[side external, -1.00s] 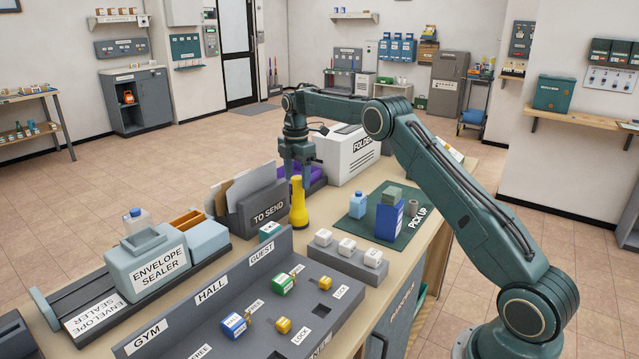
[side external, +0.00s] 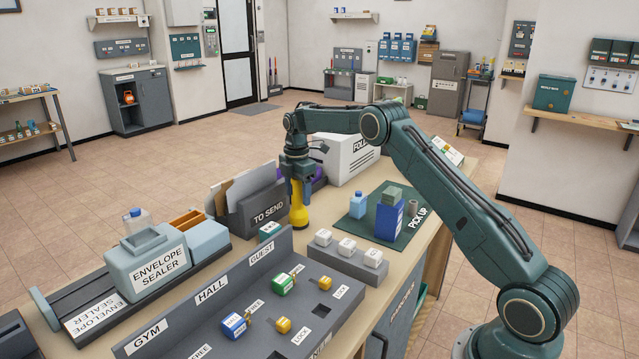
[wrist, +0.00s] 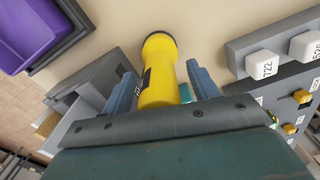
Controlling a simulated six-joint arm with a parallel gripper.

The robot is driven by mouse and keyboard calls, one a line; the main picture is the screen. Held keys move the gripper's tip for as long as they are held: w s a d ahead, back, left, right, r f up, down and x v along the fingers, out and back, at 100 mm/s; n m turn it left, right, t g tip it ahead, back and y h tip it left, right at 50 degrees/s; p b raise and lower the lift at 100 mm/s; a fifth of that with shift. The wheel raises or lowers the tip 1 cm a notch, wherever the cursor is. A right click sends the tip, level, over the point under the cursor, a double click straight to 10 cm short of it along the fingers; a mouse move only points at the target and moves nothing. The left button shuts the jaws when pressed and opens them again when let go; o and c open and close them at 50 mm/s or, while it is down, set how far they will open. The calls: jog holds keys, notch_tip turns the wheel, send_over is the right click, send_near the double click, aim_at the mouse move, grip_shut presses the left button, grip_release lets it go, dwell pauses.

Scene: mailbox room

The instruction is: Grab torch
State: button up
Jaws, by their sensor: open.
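The yellow torch (side external: 299,216) stands upright on the bench, beside the grey TO SEND box (side external: 263,215). My gripper (side external: 300,196) is lowered over its upper part, which is hidden behind the fingers in the side view. In the wrist view, the torch (wrist: 158,75) shows between the two blue-grey fingers of my open gripper (wrist: 162,85). There is a visible gap between the torch and the right finger; the left finger is closer to it.
The TO SEND box with envelopes stands close on the left. A purple tray (wrist: 40,30) and the white folder machine (side external: 345,160) are behind. A green PICK UP mat (side external: 408,226) with a bottle and boxes lies right. White numbered blocks (side external: 347,249) sit in front.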

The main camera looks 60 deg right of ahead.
grip_shut()
jog(key=shift+r, duration=0.15)
jog(key=shift+r, duration=4.9)
